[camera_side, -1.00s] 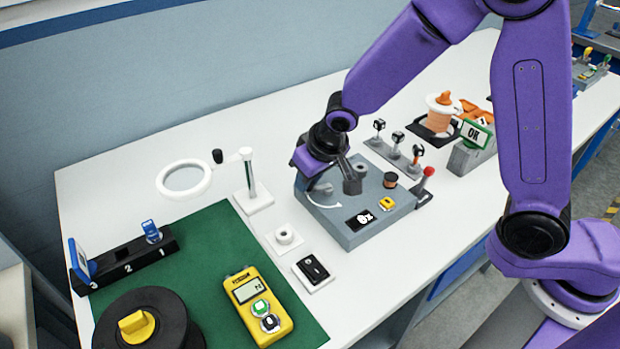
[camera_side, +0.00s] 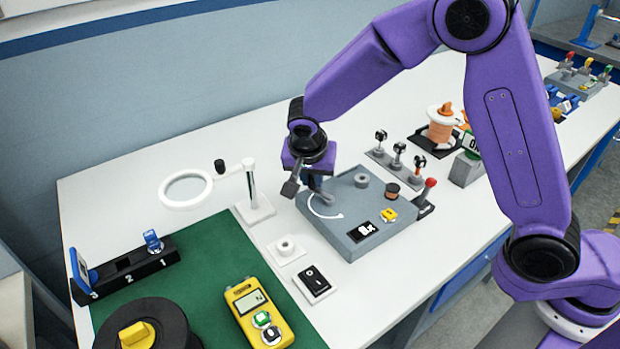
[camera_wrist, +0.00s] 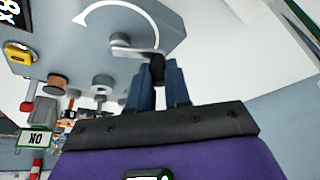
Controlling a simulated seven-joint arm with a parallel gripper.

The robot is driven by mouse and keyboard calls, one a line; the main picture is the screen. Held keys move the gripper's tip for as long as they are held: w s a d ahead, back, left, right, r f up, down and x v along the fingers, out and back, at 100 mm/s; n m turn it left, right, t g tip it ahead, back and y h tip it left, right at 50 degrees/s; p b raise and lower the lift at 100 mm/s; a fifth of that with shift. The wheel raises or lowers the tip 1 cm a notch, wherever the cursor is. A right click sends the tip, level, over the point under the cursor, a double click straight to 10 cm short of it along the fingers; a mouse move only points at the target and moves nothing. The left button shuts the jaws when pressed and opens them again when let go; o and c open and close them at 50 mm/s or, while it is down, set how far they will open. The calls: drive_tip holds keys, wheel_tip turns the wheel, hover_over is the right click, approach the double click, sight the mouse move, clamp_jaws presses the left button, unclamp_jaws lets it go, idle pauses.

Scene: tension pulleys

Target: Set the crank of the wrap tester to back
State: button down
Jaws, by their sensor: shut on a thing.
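The wrap tester (camera_side: 372,212) is a grey box on the white table, with a curved white arrow on its top. It also fills the upper left of the wrist view (camera_wrist: 75,45). Its crank (camera_wrist: 128,48) is a short metal arm with a dark knob (camera_wrist: 157,68). My gripper (camera_wrist: 158,84) has its blue fingers shut on the knob, at the box's edge by the arrow. In the side view my gripper (camera_side: 312,186) is over the left corner of the tester and hides most of the crank.
A ring magnifier (camera_side: 187,188) on a white-based post stands left of the tester. Several small levers (camera_side: 398,158) stand behind it, and a red-knobbed lever (camera_side: 427,191) is at its right side. A yellow meter (camera_side: 258,310) lies on the green mat (camera_side: 205,245).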

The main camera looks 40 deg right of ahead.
drive_tip(key=shift+w+d+m+g+h, duration=0.15)
drive_tip(key=shift+d+m+g, duration=0.25)
drive_tip(key=shift+m, duration=0.7)
drive_tip(key=shift+w+d+m+g+h, duration=0.1)
drive_tip(key=shift+d+m+g+h, duration=0.25)
drive_tip(key=shift+m, duration=0.75)
drive_tip(key=shift+s+d, duration=0.1)
drive_tip(key=c, duration=1.1)
unclamp_jaws()
drive_tip(key=v, duration=1.7)
drive_tip(key=shift+r, duration=0.2)
